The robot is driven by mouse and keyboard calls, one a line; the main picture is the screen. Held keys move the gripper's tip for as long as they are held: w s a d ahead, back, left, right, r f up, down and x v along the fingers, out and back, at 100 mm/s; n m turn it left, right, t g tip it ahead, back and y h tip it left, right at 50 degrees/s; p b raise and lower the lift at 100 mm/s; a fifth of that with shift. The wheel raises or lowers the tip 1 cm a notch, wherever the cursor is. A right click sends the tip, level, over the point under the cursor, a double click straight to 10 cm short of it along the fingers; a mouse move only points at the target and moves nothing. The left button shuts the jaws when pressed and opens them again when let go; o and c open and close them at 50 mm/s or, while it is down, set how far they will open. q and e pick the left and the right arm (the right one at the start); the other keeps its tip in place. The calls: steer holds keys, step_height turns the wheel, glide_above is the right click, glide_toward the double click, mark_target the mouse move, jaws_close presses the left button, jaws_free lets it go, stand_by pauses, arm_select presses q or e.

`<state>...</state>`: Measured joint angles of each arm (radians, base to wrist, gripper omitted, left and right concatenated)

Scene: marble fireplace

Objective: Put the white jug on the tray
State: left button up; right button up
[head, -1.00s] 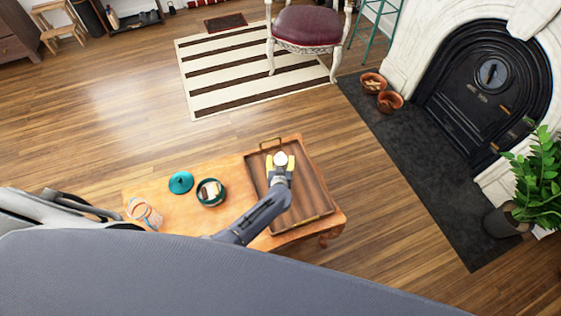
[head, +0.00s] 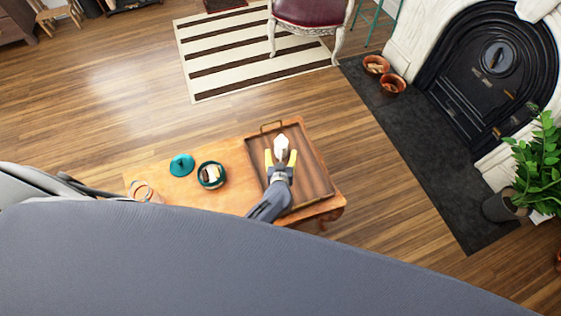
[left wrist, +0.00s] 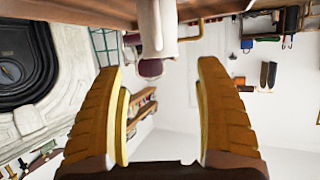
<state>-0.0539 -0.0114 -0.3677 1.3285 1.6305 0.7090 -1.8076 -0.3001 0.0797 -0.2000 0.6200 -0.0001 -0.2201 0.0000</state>
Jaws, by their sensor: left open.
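The white jug (head: 281,146) stands upright on the brown wooden tray (head: 311,172), toward its far end. My left gripper (head: 280,158) is open on the near side of the jug, over the tray. Its yellow fingertips are spread apart with nothing held between them. In the left wrist view the jug (left wrist: 157,28) appears upside down beyond the open fingers (left wrist: 160,75), with a gap between. The tray (left wrist: 80,10) edge runs along the top there. My right gripper is not in view.
The tray lies on a light wooden table (head: 225,150). On its left are a teal lid (head: 182,165), a dark teal bowl (head: 211,175) with things inside, and a pinkish, partly hidden vessel (head: 143,191). The fireplace (head: 490,70) is at the right.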

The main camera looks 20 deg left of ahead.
arm_select(q)
steer(key=shift+v, duration=2)
